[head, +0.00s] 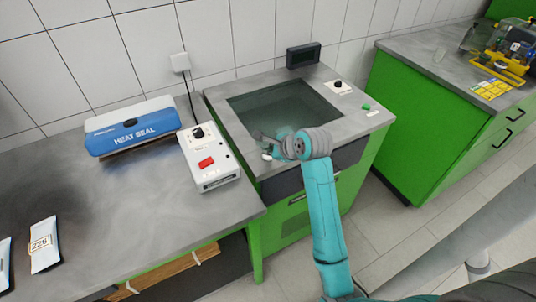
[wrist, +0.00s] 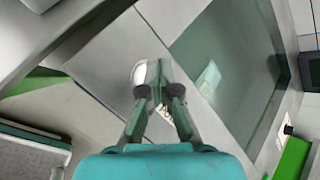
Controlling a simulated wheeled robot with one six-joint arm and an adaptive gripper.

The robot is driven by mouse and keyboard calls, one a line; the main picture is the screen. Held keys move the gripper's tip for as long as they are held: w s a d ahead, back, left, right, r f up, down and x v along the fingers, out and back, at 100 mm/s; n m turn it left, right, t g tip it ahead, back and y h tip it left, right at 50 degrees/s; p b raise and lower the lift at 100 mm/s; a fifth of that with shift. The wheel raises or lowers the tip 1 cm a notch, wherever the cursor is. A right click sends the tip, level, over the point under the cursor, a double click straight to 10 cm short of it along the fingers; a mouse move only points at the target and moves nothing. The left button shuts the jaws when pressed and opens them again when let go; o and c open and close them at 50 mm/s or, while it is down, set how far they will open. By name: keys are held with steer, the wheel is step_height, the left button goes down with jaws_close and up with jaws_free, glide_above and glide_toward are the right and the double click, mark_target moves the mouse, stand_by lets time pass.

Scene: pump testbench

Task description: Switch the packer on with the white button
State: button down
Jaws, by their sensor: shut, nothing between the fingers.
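The packer looks to be the green cabinet with a grey top (head: 232,125) and a dark sunken window (head: 285,105). A small white round button (head: 267,157) sits at its front left corner. It shows larger in the wrist view (wrist: 139,73), just left of my fingertips. My gripper (head: 258,137) is shut and empty, over the front left of the top. In the wrist view my fingertips (wrist: 158,68) are together beside the button, partly overlapping its right edge. I cannot tell whether they touch it. A small label (wrist: 165,112) shows partly between the fingers.
A white control box (head: 208,165) with a red switch and black knob stands left of the packer. A blue heat sealer (head: 133,125) and pouches (head: 43,245) lie further left. A black knob (head: 337,84) and green button (head: 366,107) are at the packer's right. A dark display (head: 303,55) stands behind.

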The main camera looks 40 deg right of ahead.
mark_target(269, 157)
stand_by(0.4)
steer(key=shift+r, duration=0.75)
steer(key=shift+r, duration=0.15)
step_height(269, 157, up, 6)
steer(key=shift+f, duration=0.15)
steer(key=shift+s, duration=0.1)
stand_by(0.7)
